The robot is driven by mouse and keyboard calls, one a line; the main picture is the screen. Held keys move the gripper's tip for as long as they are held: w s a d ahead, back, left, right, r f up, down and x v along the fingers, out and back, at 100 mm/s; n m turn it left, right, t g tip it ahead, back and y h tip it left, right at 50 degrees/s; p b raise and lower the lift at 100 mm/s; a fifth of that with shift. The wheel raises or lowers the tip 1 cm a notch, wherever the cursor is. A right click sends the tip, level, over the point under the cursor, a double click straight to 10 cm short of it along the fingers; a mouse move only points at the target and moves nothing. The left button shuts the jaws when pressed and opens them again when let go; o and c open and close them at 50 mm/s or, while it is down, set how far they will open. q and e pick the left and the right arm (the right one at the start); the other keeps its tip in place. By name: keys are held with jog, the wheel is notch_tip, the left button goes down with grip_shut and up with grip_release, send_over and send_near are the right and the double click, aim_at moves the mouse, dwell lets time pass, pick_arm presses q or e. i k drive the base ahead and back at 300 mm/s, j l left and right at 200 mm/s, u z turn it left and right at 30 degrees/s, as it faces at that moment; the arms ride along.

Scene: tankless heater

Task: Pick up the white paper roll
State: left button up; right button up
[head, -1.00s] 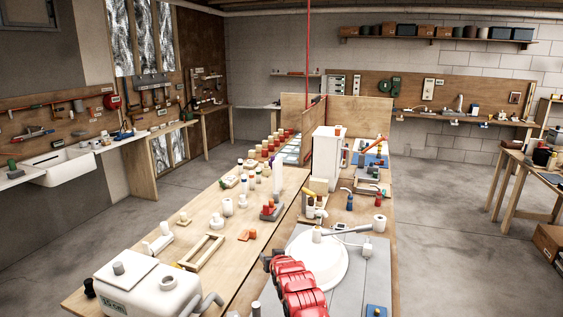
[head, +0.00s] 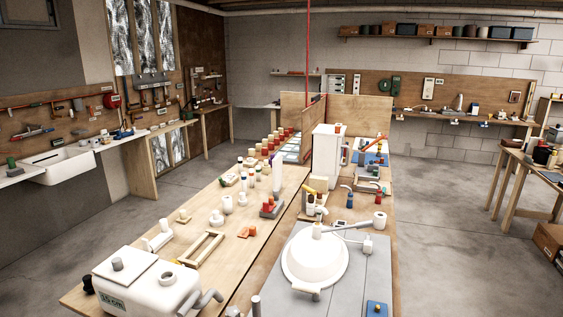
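A white tank (head: 146,282) is at the front left. Open concrete floor (head: 450,240) lies to the right of the bench.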

aim_at(379, 217)
jog(key=j+z, duration=0.1)
jog(key=j, duration=0.2)
jog(key=i+j, duration=0.1)
jog(key=j, duration=0.15)
jog(key=i+l+z, duration=0.1)
jog(key=l+z, duration=0.35)
jog(key=i+l+z, duration=0.1)
jog(key=l+z, duration=0.35)
jog(key=i+l+z, duration=0.2)
jog(key=l+z, duration=0.25)
jog(key=i+l+z, duration=0.2)
jog(key=z, duration=0.3)
jog(key=i+l+z, duration=0.2)
jog(key=i+z, duration=0.25)
jog(key=i+l+u, duration=0.1)
jog(key=i+u, duration=0.15)
jog(key=i, duration=0.15)
jog(key=i+l+u, duration=0.25)
jog(key=i+j, duration=0.1)
jog(key=i, duration=0.05)
